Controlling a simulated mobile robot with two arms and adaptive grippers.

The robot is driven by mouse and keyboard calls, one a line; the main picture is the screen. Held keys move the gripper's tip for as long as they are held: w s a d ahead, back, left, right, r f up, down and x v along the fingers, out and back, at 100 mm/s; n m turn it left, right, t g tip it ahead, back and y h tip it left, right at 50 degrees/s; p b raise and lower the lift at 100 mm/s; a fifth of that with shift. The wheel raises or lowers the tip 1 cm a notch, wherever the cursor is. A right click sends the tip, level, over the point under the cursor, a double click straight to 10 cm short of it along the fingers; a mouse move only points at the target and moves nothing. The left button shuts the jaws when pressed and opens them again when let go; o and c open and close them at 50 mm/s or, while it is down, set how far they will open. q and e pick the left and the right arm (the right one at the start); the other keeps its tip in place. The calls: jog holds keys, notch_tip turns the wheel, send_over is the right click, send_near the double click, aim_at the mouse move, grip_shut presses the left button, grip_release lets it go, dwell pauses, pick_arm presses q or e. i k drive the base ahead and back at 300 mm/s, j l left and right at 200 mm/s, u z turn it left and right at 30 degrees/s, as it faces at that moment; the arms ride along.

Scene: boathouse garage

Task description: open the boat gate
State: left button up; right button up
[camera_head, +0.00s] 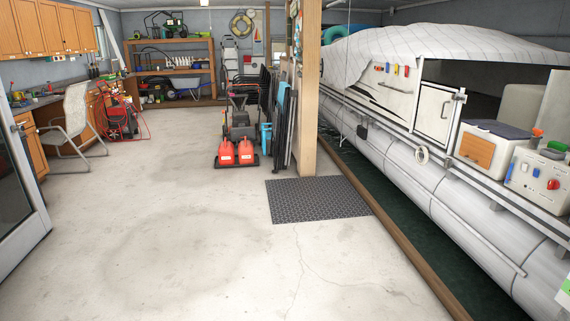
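The boat gate appears to be the white framed panel (434,113) in the side of the pontoon boat (450,187), at the right of the head view. It stands upright in line with the boat's rail and looks shut. A small metal fitting (460,97), perhaps a latch, is on the post at its right edge. It is too small to make out clearly. Neither of my grippers is in view.
Concrete floor (180,200) is clear ahead. A wooden edge (400,250) borders the dark water slip (440,260). A dark mat (318,199) lies by a wooden post (307,90). Red fuel cans (226,153), a chair (75,125) and a glass door (18,190) stand farther left.

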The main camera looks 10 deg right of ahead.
aim_at(437, 108)
jog(key=i+z, duration=0.25)
jog(key=i, duration=0.3)
jog(key=i+z, duration=0.2)
jog(key=i, duration=0.3)
jog(key=i+j+z, duration=0.25)
jog(key=i, duration=0.3)
jog(key=i+j+z, duration=0.1)
jog(key=i+z, duration=0.15)
jog(key=i, duration=0.25)
